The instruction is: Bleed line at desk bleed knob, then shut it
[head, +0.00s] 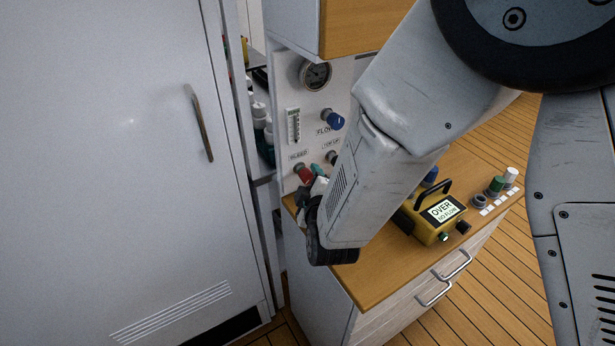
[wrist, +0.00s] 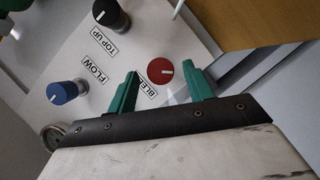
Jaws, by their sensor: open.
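The red bleed knob (head: 304,173) sits low on the white panel (head: 347,90), under its BLEED label. In the wrist view the red knob (wrist: 161,71) has a white pointer line and appears between my gripper's two green fingertips (wrist: 162,71). The gripper is open, with a visible gap on each side of the knob. I cannot tell how deep the fingers reach around it. The BLEED label (wrist: 147,93) is partly hidden by a finger. In the head view my gripper (head: 311,182) is at the panel's lower edge, mostly hidden behind my wrist.
The blue FLOW knob (wrist: 67,91) and black TOP UP knob (wrist: 110,14) are nearby. A round gauge (head: 315,74) and a vertical flow tube (head: 294,126) are on the panel. A yellow meter (head: 434,220) reading OVER stands on the wooden desk. A white door (head: 110,150) is at left.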

